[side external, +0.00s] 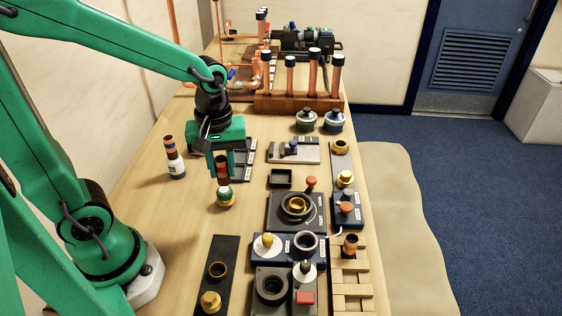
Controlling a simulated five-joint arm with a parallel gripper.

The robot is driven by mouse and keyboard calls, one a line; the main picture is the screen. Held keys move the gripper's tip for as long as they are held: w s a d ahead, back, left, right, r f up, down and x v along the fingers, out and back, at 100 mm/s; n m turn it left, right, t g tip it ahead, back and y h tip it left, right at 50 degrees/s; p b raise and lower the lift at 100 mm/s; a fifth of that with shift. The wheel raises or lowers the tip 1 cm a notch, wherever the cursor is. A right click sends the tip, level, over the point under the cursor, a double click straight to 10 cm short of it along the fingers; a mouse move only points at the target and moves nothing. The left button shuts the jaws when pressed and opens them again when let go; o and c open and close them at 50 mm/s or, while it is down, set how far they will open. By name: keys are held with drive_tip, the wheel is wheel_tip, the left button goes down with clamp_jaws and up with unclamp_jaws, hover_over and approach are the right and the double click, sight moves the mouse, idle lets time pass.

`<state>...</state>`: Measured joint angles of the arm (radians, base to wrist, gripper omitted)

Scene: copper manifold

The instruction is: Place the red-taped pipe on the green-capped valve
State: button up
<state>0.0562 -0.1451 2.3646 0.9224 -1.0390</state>
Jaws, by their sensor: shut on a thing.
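My gripper (221,172) points down over the left part of the bench. It is shut on a short upright copper pipe with a dark reddish band (222,167), which I take as the red-taped pipe; the fingers hide much of it. Right below is a small valve (225,197) with a brass base and a green and white upper part, which I take as the green-capped valve. The pipe's lower end is in line with the valve's top. I cannot tell whether they touch or whether the pipe is seated.
A banded copper piece on a white bottle-like base (176,170) stands to the left. Dark trays and fixtures (288,212) fill the right side. A wooden rack (290,104) of black-capped copper pipes stands behind. Bare wood (150,215) lies left of the valve.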

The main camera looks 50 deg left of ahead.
drive_tip(key=a+f, duration=0.1)
drive_tip(key=w+a+f, duration=0.1)
drive_tip(key=a, duration=0.1)
drive_tip(key=w+a+f, duration=0.1)
drive_tip(key=a, duration=0.1)
drive_tip(key=shift+w+f, duration=0.1)
drive_tip(key=shift+f, duration=0.05)
drive_tip(key=shift+f, duration=0.1)
drive_tip(key=shift+f, duration=1.9)
drive_tip(key=shift+f, duration=0.15)
drive_tip(key=o, duration=1)
drive_tip(key=shift+r, duration=6.2)
